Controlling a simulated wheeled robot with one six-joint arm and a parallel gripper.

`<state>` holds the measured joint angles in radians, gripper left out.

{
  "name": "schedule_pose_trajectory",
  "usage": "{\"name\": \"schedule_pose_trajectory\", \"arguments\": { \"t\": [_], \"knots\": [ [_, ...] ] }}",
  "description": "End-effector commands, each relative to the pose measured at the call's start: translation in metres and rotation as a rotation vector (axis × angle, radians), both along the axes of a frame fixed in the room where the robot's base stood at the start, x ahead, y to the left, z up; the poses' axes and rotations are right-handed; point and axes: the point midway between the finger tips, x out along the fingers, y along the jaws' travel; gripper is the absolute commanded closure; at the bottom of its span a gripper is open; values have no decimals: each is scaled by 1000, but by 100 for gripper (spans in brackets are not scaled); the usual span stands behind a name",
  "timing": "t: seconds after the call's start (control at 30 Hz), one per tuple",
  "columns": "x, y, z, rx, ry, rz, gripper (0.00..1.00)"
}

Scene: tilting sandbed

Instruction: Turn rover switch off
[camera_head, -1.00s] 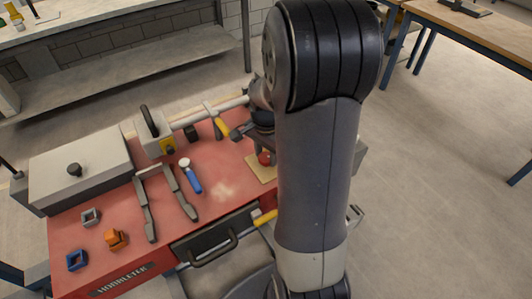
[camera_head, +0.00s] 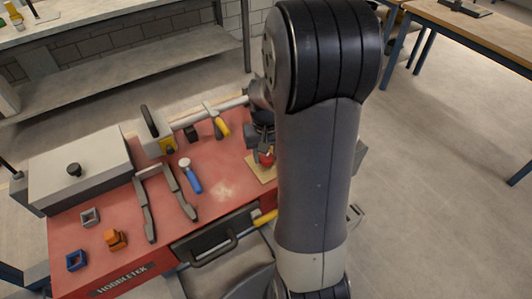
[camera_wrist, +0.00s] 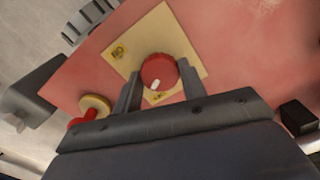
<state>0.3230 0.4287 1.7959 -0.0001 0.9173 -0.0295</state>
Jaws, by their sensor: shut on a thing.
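The rover switch is a round red knob (camera_wrist: 160,70) with a white mark on its rim, on a beige plate (camera_wrist: 178,30). The white mark points to the lower edge in the wrist view, near a small yellow label (camera_wrist: 159,96); another yellow label (camera_wrist: 118,51) lies at upper left. In the wrist view my gripper (camera_wrist: 161,84) has one finger on each side of the knob and is shut on it. In the head view my gripper (camera_head: 265,150) is at the knob (camera_head: 267,159), over the plate (camera_head: 257,172); my arm hides part of this area.
In the wrist view a red and tan knob (camera_wrist: 94,106) is close to my gripper's left.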

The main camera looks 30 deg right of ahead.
Motion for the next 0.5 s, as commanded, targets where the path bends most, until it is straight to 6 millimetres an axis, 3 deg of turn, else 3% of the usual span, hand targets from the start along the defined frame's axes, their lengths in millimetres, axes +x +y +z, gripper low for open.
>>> {"name": "schedule_pose_trajectory", "arguments": {
  "t": [0.5],
  "knots": [
    [1, 0, 1, 0, -2, 302, 83]
  ]
}}
